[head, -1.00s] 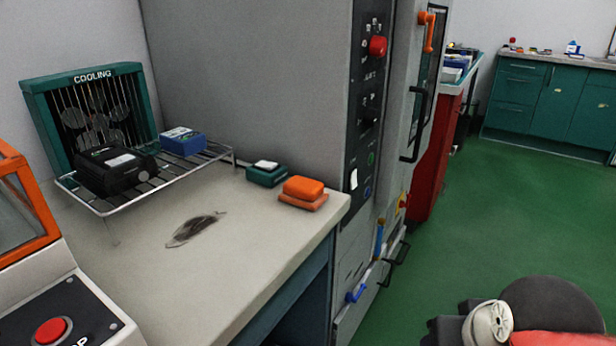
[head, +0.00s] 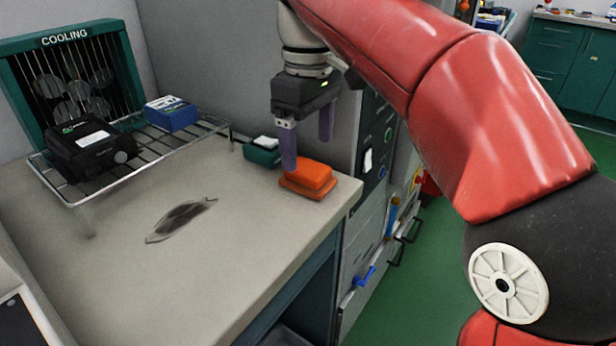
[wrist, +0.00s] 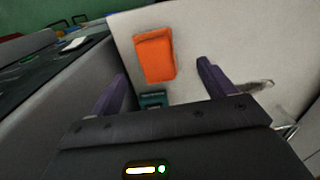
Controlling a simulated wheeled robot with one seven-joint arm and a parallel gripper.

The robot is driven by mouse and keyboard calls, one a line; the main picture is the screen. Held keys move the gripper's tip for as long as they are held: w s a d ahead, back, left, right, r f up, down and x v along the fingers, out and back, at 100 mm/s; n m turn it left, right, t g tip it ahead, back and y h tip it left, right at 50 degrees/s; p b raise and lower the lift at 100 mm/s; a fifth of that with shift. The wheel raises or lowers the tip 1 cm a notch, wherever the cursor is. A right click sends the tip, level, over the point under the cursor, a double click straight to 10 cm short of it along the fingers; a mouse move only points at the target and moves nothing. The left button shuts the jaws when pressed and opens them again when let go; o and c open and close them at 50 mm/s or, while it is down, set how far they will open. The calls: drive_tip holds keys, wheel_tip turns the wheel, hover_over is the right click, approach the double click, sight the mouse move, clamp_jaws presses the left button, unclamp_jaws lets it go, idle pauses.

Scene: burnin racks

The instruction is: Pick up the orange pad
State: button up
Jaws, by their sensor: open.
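In the wrist view my gripper (wrist: 163,88) shows a finger on each side, with the pad apart from both.
A teal block with a white top (head: 263,151) stands close to the left of the pad. A wire rack (head: 150,152) holds a black device (head: 92,146) and a blue box (head: 171,113). A dark bag (head: 181,219) lies on the worktop (head: 130,275). A grey cabinet stands behind.

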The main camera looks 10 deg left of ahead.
sight(308, 166)
drive_tip(key=f, duration=0.4)
drive_tip(key=f+b, duration=0.1)
drive_tip(key=f, duration=0.1)
drive_tip(key=shift+w+a+f, duration=0.15)
drive_tip(key=shift+w+f, duration=0.05)
drive_tip(key=shift+w, duration=0.2)
drive_tip(key=shift+c, duration=0.3)
drive_tip(key=c, duration=1)
drive_tip(key=shift+r, duration=0.1)
wheel_tip(308, 166, up, 8)
drive_tip(key=shift+f+p, duration=0.1)
drive_tip(key=shift+p, duration=0.9)
drive_tip(key=shift+r, duration=1.05)
